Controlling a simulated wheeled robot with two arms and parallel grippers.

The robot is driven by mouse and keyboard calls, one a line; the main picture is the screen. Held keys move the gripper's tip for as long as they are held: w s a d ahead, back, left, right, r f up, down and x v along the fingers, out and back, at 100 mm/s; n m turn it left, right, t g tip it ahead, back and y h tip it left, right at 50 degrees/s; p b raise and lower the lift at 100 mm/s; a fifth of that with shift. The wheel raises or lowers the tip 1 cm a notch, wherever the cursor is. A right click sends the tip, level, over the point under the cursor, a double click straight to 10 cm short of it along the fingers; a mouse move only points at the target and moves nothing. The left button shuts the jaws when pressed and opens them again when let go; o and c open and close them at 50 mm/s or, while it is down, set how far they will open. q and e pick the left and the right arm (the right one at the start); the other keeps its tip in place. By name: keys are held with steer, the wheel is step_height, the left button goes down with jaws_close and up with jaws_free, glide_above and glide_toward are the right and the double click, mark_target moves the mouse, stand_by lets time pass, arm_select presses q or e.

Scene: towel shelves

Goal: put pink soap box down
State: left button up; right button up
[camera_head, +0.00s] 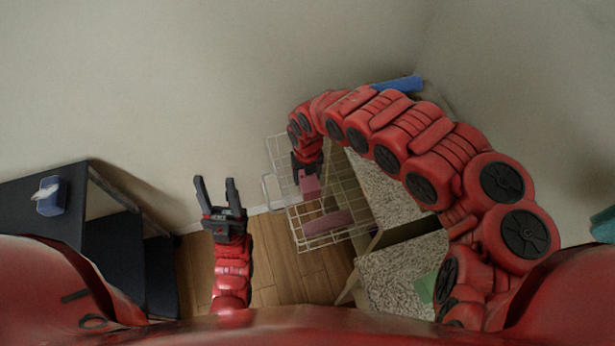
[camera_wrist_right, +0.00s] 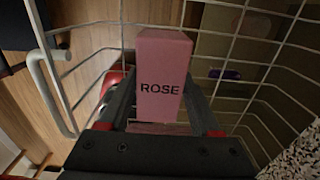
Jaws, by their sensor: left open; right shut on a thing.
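The pink soap box (camera_wrist_right: 162,75), marked ROSE, is held upright between the fingers of my right gripper (camera_wrist_right: 165,112). In the head view the pink soap box (camera_head: 309,186) shows just below my right gripper (camera_head: 307,168), over the white wire basket (camera_head: 288,222). The basket's wire mesh (camera_wrist_right: 235,38) surrounds the box in the right wrist view. I cannot tell whether the box touches the basket floor. My left gripper (camera_head: 217,190) is open and empty, left of the basket.
Another pink item (camera_head: 328,223) lies lower in the basket. Speckled shelves (camera_head: 392,278) stand right of the basket. A dark shelf unit (camera_head: 75,215) with a blue tissue box (camera_head: 51,197) is at the left. Wooden floor is clear around my left gripper.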

steer(key=shift+w+f, duration=0.1)
steer(key=shift+f, duration=0.2)
steer(key=shift+f, duration=0.15)
steer(key=o, duration=1.5)
